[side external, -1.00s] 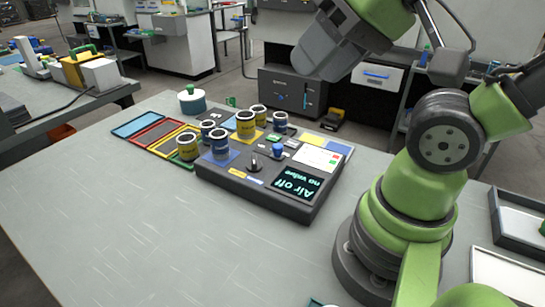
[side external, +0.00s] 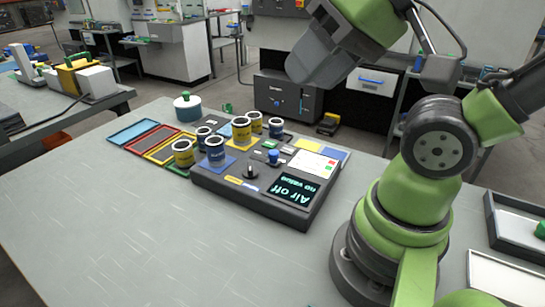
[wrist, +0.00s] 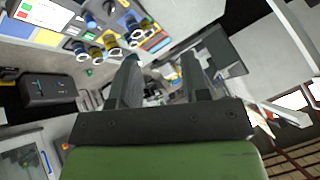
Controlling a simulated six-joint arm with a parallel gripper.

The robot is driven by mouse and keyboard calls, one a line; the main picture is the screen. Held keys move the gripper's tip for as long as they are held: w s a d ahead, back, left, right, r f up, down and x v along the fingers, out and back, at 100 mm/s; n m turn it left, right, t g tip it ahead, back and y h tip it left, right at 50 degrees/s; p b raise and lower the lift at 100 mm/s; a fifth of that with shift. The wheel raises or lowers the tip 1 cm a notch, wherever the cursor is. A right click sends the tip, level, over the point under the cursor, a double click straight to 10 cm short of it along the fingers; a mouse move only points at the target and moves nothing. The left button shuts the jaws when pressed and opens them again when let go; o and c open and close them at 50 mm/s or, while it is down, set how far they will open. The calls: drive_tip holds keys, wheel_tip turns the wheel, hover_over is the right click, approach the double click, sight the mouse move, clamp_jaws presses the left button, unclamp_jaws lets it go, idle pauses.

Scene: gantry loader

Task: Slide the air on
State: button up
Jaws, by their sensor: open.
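A dark control panel (side external: 225,184) lies on the grey table. Its screen (side external: 292,189) reads "Air off" and "no valve". A black knob (side external: 249,172) and a blue knob (side external: 273,157) stand on its top; I cannot tell which one works the air. The panel also shows at the top left of the wrist view (wrist: 48,14), partly cut off. My gripper (wrist: 160,72) is open, with nothing between its fingers. In the side view it is high above the table, behind and right of the panel, apart from it; its fingertips are hard to make out there.
Several blue and yellow cans (side external: 241,131) stand on and beside the panel. Coloured trays (side external: 133,131) and a teal pot with a green knob (side external: 188,107) lie behind it. A dark tray (side external: 518,228) is at the right. The table's front left is clear.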

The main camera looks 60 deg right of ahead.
idle(0.3)
drive_tip(key=shift+o, duration=1)
drive_tip(key=m+g+h, duration=0.2)
drive_tip(key=m+g, duration=0.1)
drive_tip(key=g, duration=0.4)
hover_over(274, 152)
wheel_tip(274, 152, down, 15)
wheel_tip(274, 152, down, 10)
drive_tip(key=shift+w+r, duration=0.1)
drive_tip(key=shift+r, duration=0.05)
